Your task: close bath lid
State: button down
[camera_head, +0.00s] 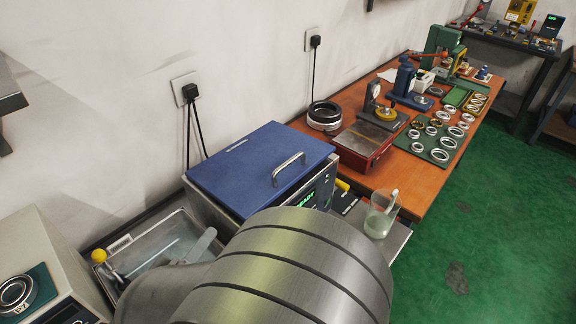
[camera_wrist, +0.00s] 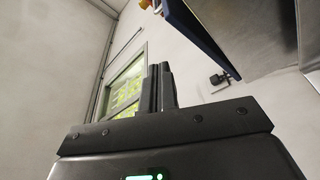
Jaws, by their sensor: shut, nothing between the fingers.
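The bath (camera_head: 318,193) is a metal box with a green lit display on its front. Its blue lid (camera_head: 235,160) has a metal bar handle (camera_head: 289,168) and lies about flat over the top. I cannot tell whether a small gap is left under it. In the wrist view a blue edge (camera_wrist: 203,42), seemingly the lid's, runs along the upper right beside a metal surface. My gripper (camera_wrist: 161,88) is shut and empty, its fingers together, apart from that edge in the picture. The head view does not show my fingers; my arm covers the bath's lower front.
A metal basin (camera_head: 160,245) stands left of the bath, with a grey machine (camera_head: 40,270) beyond it. A glass beaker (camera_head: 381,214) stands on the right. The wooden bench (camera_head: 415,180) holds a red-based device (camera_head: 362,145) and several rings. Wall sockets and cables are behind.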

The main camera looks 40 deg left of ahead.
jog(key=w+r+m+g+h, duration=0.1)
jog(key=w+m+g+h, duration=0.2)
jog(key=w, duration=0.3)
jog(key=w+r+m+g+h, duration=0.1)
jog(key=w+m+g+h, duration=0.2)
jog(key=w, duration=0.3)
jog(key=w+r+m+g+h, duration=0.1)
jog(key=w+m+g+h, duration=0.1)
jog(key=w, duration=0.4)
jog(key=shift+d+r+m+g+h, duration=0.4)
jog(key=shift+m+h, duration=0.4)
jog(key=shift+h, duration=0.2)
jog(key=w+a+r+m+g+y, duration=0.1)
jog(key=w+r+m+g+y, duration=0.5)
jog(key=w+r, duration=0.6)
jog(key=n, duration=0.1)
send_over(321, 170)
jog(key=s+a, duration=0.1)
jog(key=shift+g+h, duration=0.4)
notch_tip(321, 170, down, 13)
jog(key=shift+f, duration=0.75)
jog(key=shift+d+f, duration=0.2)
jog(key=shift+f, duration=0.5)
jog(key=shift+d+f, duration=0.15)
jog(key=shift+f, duration=0.5)
jog(key=shift+f, duration=0.1)
